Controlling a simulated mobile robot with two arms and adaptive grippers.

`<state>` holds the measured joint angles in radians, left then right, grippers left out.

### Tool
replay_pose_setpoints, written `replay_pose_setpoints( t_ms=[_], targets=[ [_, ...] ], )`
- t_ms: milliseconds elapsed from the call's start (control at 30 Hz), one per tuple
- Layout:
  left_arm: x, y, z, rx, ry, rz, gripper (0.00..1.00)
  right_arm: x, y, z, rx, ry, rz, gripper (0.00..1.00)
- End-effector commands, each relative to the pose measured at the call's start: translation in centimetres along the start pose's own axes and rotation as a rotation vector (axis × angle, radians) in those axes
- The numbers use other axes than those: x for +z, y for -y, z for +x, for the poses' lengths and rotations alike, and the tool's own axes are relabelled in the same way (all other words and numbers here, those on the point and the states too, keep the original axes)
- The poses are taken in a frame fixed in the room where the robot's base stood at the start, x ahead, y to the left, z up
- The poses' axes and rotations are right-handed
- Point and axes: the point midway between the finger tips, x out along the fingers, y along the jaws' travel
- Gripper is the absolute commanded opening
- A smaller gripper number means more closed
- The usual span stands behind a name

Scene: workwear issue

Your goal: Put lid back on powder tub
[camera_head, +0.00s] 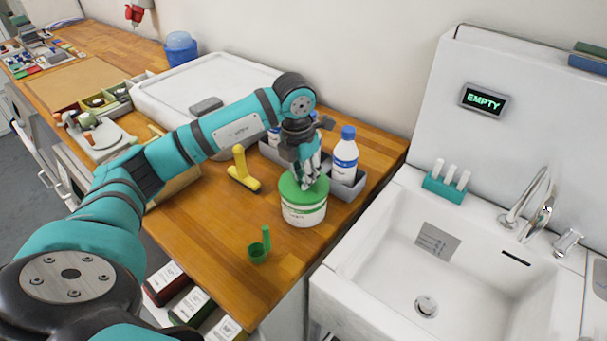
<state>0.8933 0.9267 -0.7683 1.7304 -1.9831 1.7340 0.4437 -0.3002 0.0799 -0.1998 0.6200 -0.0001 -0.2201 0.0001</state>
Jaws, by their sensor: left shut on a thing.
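The powder tub (303,214) is white with a green and white label and stands upright on the wooden counter near its right edge. The green lid (291,190) is at the top of the tub. My left gripper (308,182) points down from above, with its fingers shut on the lid. Whether the lid is fully seated on the rim cannot be told from here. My right gripper is not in view.
A grey caddy (347,190) with white, blue-capped bottles (345,158) stands just behind the tub. A green scoop (260,247) lies in front, and a yellow tool (242,172) lies left. The sink (400,235) is at right.

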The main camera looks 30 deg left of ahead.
Motion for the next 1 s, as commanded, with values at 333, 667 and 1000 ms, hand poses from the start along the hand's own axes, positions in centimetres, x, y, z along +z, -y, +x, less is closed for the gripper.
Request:
replay_pose_setpoints(
  t_ms=[333,667,1000],
  targets=[
    [0.00,-0.01,-0.01,0.000,0.000,0.000,0.00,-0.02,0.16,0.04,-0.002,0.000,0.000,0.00],
    [0.00,0.00,-0.01,0.000,0.000,0.000,0.43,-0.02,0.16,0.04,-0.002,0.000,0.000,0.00],
    [0.00,0.00,0.00,0.000,0.000,0.000,0.67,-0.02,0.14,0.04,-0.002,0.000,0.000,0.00]
  ],
)
